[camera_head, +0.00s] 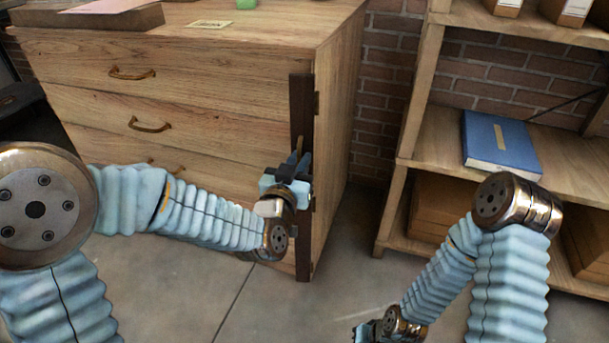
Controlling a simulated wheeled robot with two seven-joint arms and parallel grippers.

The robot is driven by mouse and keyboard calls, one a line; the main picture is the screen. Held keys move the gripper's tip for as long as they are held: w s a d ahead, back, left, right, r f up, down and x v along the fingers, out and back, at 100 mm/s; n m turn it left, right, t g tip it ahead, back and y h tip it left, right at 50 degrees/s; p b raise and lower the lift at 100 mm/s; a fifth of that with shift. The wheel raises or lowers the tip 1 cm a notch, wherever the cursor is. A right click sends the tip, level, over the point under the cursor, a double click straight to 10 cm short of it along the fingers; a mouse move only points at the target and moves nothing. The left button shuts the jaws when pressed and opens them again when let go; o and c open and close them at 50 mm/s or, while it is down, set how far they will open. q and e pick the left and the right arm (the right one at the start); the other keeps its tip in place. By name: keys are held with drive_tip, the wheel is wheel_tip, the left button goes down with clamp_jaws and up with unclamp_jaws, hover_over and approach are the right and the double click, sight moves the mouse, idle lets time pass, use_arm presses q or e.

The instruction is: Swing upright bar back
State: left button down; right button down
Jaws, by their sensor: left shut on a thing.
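A dark upright bar (301,105) stands along the right front edge of a wooden drawer cabinet, running from near its top almost to the floor. A small metal piece, like a hinge, shows beside its upper part. My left gripper (296,162) is at the bar about midway up, shut on it; the gripper body and wrist hide the middle of the bar. My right gripper (366,332) is low at the bottom edge of the view, well away from the bar, and its fingers are too cut off to read.
The wooden cabinet (220,110) has drawers with brass handles (150,125). A wooden shelf unit (445,140) with a blue binder (499,143) stands at the right before a brick wall. Grey floor (340,270) is open between them.

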use_arm(q)
drive_tip(key=shift+w+a+m+g+h+b, duration=0.2)
drive_tip(key=shift+m+g+h+b, duration=0.1)
drive_tip(key=shift+m+h+b, duration=0.3)
drive_tip(key=shift+w+a+m+g+h+b, duration=0.15)
drive_tip(key=shift+m+g+h+b, duration=0.2)
drive_tip(key=shift+h+b, duration=0.4)
drive_tip(key=shift+w+a+m+g+h+b, duration=0.15)
drive_tip(key=shift+a+m+g+h+b, duration=0.1)
drive_tip(key=shift+m+h+b, duration=0.4)
drive_tip(key=c, duration=1.3)
unclamp_jaws()
drive_tip(key=shift+c, duration=0.2)
drive_tip(key=b+v, duration=0.4)
drive_tip(key=v, duration=0.9)
drive_tip(key=shift+s+a, duration=0.15)
drive_tip(key=shift+s, duration=0.15)
